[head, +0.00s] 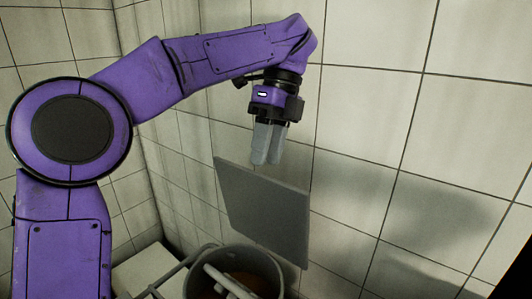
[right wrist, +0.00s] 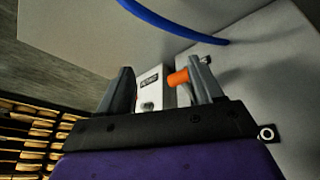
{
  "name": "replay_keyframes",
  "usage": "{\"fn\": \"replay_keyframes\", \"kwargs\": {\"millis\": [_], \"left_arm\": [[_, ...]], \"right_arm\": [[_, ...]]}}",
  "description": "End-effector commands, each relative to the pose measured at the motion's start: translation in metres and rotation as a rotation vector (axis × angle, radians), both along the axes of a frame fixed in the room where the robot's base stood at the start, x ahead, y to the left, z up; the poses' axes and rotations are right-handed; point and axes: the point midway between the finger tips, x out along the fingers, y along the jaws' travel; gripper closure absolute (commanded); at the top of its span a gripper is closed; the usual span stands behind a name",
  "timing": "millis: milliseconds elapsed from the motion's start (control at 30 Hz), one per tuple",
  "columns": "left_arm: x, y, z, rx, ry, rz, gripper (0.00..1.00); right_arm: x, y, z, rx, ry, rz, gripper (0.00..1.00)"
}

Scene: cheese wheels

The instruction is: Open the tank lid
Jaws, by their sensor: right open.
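A grey square panel (head: 262,210), which looks like the tank lid, stands steeply tilted near the tiled wall in the head view. Below it is a round grey tank (head: 272,262), cut off by the bottom edge; its top shows open, with something brownish inside. My left gripper (head: 267,160) points down just above the panel's upper edge. Its grey fingers overlap in the picture, so the gap between them and any contact with the panel are unclear. My right gripper (right wrist: 163,88) is open in the right wrist view, with nothing clearly held between its fingers.
A pale bar (head: 228,282) crosses the tank's mouth. A white block (head: 145,268) lies left of the tank. The right wrist view shows a white labelled box (right wrist: 153,84), an orange part (right wrist: 178,78), a blue hose (right wrist: 170,22) and shelves (right wrist: 28,135) at left.

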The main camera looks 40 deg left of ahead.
Motion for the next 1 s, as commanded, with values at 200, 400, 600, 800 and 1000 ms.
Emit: {"fn": "replay_keyframes", "kwargs": {"millis": [200, 400, 600, 800, 1000], "left_arm": [[-0.036, -0.021, 0.022, -0.005, 0.003, -0.001, 0.62], [-0.045, -0.028, 0.024, 0.000, 0.000, 0.001, 0.62], [-0.045, -0.028, 0.024, 0.001, 0.000, 0.002, 0.62], [-0.045, -0.028, 0.023, 0.001, 0.000, 0.002, 0.62], [-0.045, -0.028, 0.023, 0.000, 0.000, 0.001, 0.62]], "right_arm": [[0.000, 0.000, 0.009, 0.000, 0.000, 0.000, 0.34], [0.000, 0.000, 0.011, 0.000, 0.000, 0.000, 0.34], [0.000, 0.000, 0.011, 0.000, 0.000, 0.000, 0.34], [0.000, 0.000, 0.011, 0.000, 0.000, 0.000, 0.34], [0.000, 0.000, 0.011, 0.000, 0.000, 0.000, 0.34]]}}
